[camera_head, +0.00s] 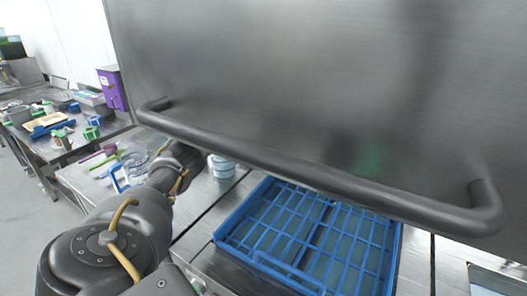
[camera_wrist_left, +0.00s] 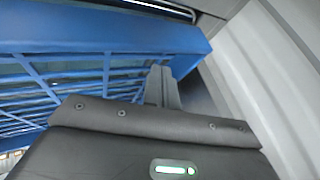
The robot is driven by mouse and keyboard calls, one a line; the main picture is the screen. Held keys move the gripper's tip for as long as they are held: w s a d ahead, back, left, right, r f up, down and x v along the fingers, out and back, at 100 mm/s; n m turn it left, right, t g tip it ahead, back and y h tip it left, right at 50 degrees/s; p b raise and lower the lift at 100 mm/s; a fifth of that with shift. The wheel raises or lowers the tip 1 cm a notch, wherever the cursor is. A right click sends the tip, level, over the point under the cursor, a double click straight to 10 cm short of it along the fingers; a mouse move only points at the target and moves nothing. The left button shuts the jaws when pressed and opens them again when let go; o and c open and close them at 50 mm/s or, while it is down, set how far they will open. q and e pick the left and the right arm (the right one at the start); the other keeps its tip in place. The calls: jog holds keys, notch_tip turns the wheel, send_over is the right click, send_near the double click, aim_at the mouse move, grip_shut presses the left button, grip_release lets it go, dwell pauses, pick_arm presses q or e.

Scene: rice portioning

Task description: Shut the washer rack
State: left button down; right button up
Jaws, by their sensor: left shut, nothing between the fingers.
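The blue washer rack (camera_head: 232,222) lies below the raised steel washer hood (camera_head: 270,70), with its grid facing up. In the left wrist view the rack's blue frame (camera_wrist_left: 60,42) fills the upper left. My left gripper (camera_wrist_left: 161,74) is shut and empty, its fingers pointing at the rack near its corner. I cannot tell whether they touch it. In the head view my left arm reaches up to the hood's dark bar handle (camera_head: 300,172), and the fingers are hidden there. My right gripper is in neither view.
The hood and its handle hang over the rack and block the upper view. A side table (camera_head: 125,130) at left holds several blue, green and purple items. A purple box (camera_head: 111,88) stands behind. A pale blue round container (camera_head: 222,166) sits by my left wrist.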

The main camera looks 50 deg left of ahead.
pick_arm(q)
jog(key=v, duration=0.2)
jog(key=b+v, duration=0.1)
jog(key=v, duration=0.1)
jog(key=shift+w+d+r, duration=0.15)
jog(key=shift+d+r, duration=0.05)
jog(key=shift+r, duration=0.1)
jog(key=shift+s+a+r, duration=0.15)
jog(key=shift+s+r, duration=0.15)
jog(key=shift+s, duration=0.05)
jog(key=shift+w+f, duration=0.1)
